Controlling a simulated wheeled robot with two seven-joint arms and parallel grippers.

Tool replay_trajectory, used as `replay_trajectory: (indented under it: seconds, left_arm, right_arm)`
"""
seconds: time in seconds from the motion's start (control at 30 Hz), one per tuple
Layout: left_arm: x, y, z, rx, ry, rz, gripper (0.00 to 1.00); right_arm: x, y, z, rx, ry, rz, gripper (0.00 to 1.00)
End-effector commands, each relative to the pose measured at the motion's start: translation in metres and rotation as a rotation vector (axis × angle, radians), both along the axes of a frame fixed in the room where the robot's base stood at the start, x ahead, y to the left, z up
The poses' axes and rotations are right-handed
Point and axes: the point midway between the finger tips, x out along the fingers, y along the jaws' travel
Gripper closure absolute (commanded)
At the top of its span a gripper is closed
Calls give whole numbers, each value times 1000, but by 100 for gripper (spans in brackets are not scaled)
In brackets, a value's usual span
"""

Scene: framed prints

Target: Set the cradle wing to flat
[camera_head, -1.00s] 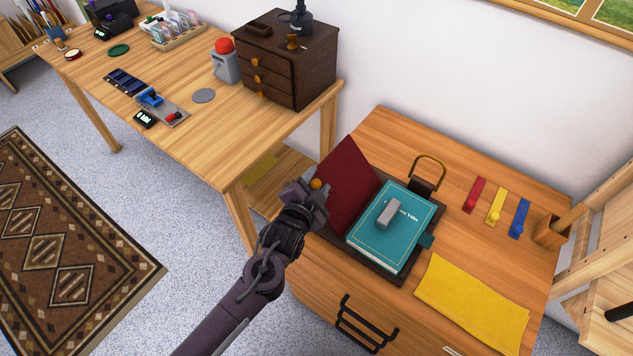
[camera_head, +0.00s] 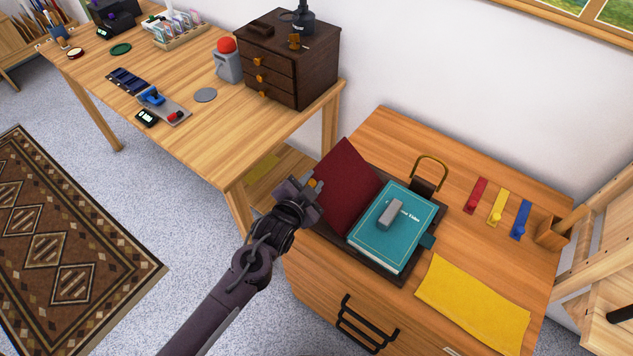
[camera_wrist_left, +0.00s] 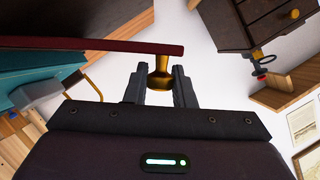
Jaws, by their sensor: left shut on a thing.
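The cradle wing (camera_head: 345,188) is a dark red panel on the left side of the book cradle (camera_head: 389,277). It stands tilted up and leans out to the left. In the left wrist view the wing (camera_wrist_left: 90,44) shows nearly edge-on, with a brass knob (camera_wrist_left: 160,74) on it. My left gripper (camera_wrist_left: 160,88) is shut on this knob. In the head view my left gripper (camera_head: 307,193) is at the wing's outer left edge and partly hides the knob. A teal book (camera_head: 393,232) lies in the cradle with a grey block (camera_head: 390,215) on it. My right gripper is not in view.
The cradle stands on a wooden cabinet (camera_head: 470,248). A yellow cloth (camera_head: 473,305) lies in front. Red, yellow and blue strips (camera_head: 497,208) lie to the right. A wooden table (camera_head: 190,140) stands left, with a gap between it and the cabinet.

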Motion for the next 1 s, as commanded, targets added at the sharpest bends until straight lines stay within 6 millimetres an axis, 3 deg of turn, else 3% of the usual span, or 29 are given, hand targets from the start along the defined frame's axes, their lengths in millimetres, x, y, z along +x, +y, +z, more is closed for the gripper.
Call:
replay_trajectory:
  seconds: [0.3, 0.63, 1.0]
  left_arm:
    - [18, 24, -36, -212, 157, 2, 100]
    - [28, 38, -72, -409, 298, 3, 100]
    - [30, 42, -92, -414, 303, 2, 100]
  right_arm:
    - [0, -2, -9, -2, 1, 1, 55]
    - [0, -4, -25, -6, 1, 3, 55]
    - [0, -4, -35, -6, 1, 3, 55]
